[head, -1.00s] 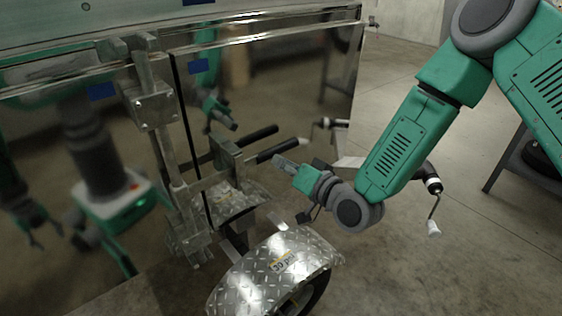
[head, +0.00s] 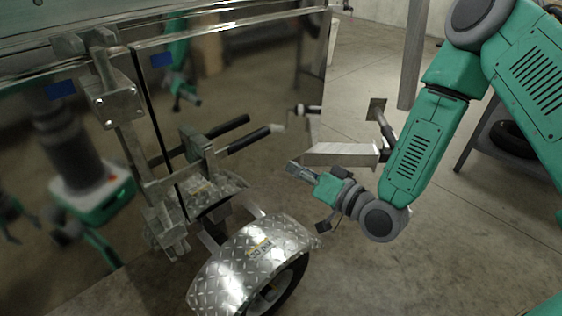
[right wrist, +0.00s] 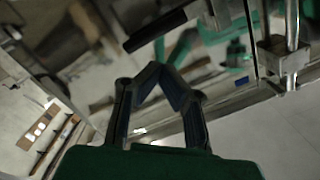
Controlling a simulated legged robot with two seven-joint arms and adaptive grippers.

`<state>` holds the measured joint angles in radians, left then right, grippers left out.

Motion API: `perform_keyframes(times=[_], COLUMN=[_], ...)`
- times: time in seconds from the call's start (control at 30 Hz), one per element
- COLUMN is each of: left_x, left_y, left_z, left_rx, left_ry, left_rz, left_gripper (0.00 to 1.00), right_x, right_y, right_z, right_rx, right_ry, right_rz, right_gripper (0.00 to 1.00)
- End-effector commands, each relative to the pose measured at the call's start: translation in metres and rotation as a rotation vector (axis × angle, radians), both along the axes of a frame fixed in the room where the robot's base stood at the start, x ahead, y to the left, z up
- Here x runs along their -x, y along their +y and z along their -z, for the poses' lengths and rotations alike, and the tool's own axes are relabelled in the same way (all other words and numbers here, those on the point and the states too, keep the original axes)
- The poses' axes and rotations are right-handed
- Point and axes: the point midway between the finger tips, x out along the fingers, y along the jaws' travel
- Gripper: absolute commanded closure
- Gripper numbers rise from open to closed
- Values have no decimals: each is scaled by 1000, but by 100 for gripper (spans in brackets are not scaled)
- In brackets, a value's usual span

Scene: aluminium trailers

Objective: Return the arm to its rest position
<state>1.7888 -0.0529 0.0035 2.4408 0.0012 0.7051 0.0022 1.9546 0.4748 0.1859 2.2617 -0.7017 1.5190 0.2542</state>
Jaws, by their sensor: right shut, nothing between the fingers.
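My right arm (head: 415,145) comes in from the right in the head view, bent at the elbow. Its gripper (head: 297,168) points left towards the trailer, above and right of the diamond-plate fender (head: 250,262), and looks apart from it. In the right wrist view the right gripper (right wrist: 158,68) has its two dark fingers meeting at the tips, shut with nothing between them. My left gripper is not directly in view; only a blurred reflection of my body shows in the trailer's polished wall (head: 250,85).
A metal latch bar (head: 130,130) runs down the trailer door. A wheel (head: 272,292) sits under the fender. A silver beam (head: 342,153) and a dark jack post (head: 380,122) stand behind my right forearm. Shelving with a tyre (head: 515,138) is at the right. Concrete floor (head: 450,240) is open below the arm.

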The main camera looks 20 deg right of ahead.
Motion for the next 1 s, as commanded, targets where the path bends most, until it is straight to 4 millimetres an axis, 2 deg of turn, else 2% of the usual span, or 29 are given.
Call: perform_keyframes(times=[0.1,0.47,0.57,0.63,0.73,0.83,0.9,1.0], left_x=[0,0,0,0,0,0,-1,-1], left_y=[-1,-1,0,0,0,0,0,0], left_z=[0,0,-3,-9,-20,-33,-40,-49], left_rx=[1,1,1,1,1,1,1,1], left_ry=[0,-1,-1,0,0,-1,-1,-1], left_rz=[3,2,1,1,1,2,2,3], left_gripper=[56,56,56,56,56,56,56,56], right_x=[0,1,6,19,55,111,153,208], right_y=[-2,10,12,15,18,11,0,-17], right_z=[1,-2,8,29,73,118,139,154], right_rx=[-1,16,45,102,249,428,547,691], right_ry=[1,2,47,134,339,586,749,949], right_rz=[2,-1,-12,-33,-79,-138,-175,-215], right_gripper=[100,100,100,100,100,100,100,100])
